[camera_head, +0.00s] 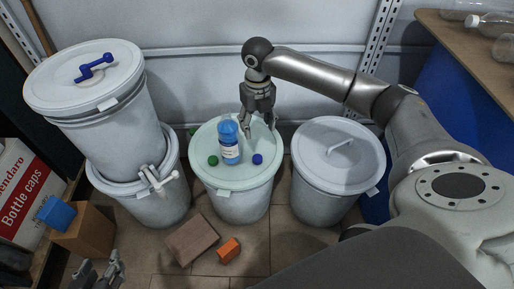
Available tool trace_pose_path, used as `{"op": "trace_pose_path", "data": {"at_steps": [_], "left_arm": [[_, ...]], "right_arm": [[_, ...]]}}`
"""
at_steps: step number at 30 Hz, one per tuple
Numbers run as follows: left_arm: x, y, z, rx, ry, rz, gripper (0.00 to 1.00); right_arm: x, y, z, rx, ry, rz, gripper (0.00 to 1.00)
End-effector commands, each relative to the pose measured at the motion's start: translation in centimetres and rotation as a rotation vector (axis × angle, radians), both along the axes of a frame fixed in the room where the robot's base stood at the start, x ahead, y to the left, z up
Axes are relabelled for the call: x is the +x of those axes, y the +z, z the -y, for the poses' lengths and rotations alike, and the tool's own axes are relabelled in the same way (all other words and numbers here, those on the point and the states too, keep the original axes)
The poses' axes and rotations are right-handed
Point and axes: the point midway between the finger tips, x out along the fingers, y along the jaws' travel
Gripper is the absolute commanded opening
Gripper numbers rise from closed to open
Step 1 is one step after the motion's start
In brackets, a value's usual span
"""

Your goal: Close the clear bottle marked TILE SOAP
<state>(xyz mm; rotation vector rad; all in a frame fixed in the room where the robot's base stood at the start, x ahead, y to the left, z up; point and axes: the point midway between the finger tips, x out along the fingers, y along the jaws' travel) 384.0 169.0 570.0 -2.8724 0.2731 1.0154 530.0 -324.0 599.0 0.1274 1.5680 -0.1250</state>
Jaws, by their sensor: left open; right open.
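A blue-looking bottle (229,149) with a white label stands upright on the pale green lid (235,180) of the middle drum. Its label is too small to read, and I cannot tell whether its mouth is covered. A green cap (213,160) lies to its left and a blue cap (257,159) to its right, both apart from it. My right gripper (258,125) is open and empty, pointing down behind and right of the bottle, above the lid's far part. My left gripper (98,273) is open at the bottom left, low and far from the bottle.
Stacked white drums (110,140) stand left, with a blue handle (94,67) on top. A grey-lidded drum (338,165) stands right. Boxes (192,238) and an orange block (229,250) lie on the floor. Clear bottles (490,22) lie on the shelf at the top right.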

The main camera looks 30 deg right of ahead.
Motion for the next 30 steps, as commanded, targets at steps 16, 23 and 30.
{"op": "trace_pose_path", "data": {"at_steps": [16,23,30], "left_arm": [[0.6,0.5,0.2,-0.009,-0.004,0.038,0.44],[2.8,3.0,1.2,-0.048,-0.015,0.207,0.44],[4.6,6.3,2.2,-0.093,-0.027,0.398,0.44]], "right_arm": [[-0.1,-0.6,0.0,-0.001,0.004,-0.002,0.56],[0.0,-2.8,0.0,-0.001,0.003,-0.001,0.56],[-0.1,-5.2,0.0,-0.001,0.003,-0.002,0.56]]}}
